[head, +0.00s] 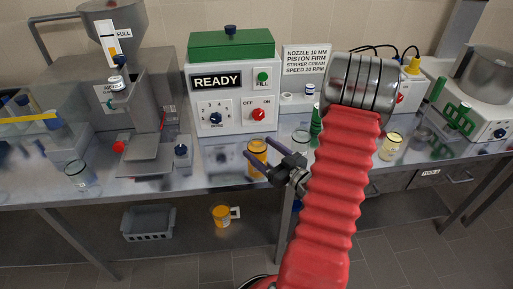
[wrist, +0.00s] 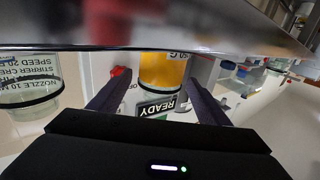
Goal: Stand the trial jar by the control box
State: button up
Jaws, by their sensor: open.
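The control box (head: 230,98) is white with a green top, a READY display, a dial and a red knob. It stands at the back of the metal bench. A glass jar with orange-yellow contents (head: 257,152), likely the trial jar, stands upright on the bench in front of the box's right side. My gripper (head: 258,146) is open and points at this jar, its fingers towards either side of it. In the wrist view, the jar (wrist: 162,70) shows between the open fingers (wrist: 155,82). Whether they touch it cannot be told.
A filling machine (head: 132,110) stands left, with an empty-looking glass (head: 82,177) before it. A pale-yellow jar (head: 390,146) and green racks (head: 457,117) stand right. A sign (head: 306,60) is behind. A grey basket (head: 148,222) and orange jug (head: 221,214) are below the bench.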

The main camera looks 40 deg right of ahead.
jog(key=shift+s+a, duration=0.1)
jog(key=shift+s, duration=4.7)
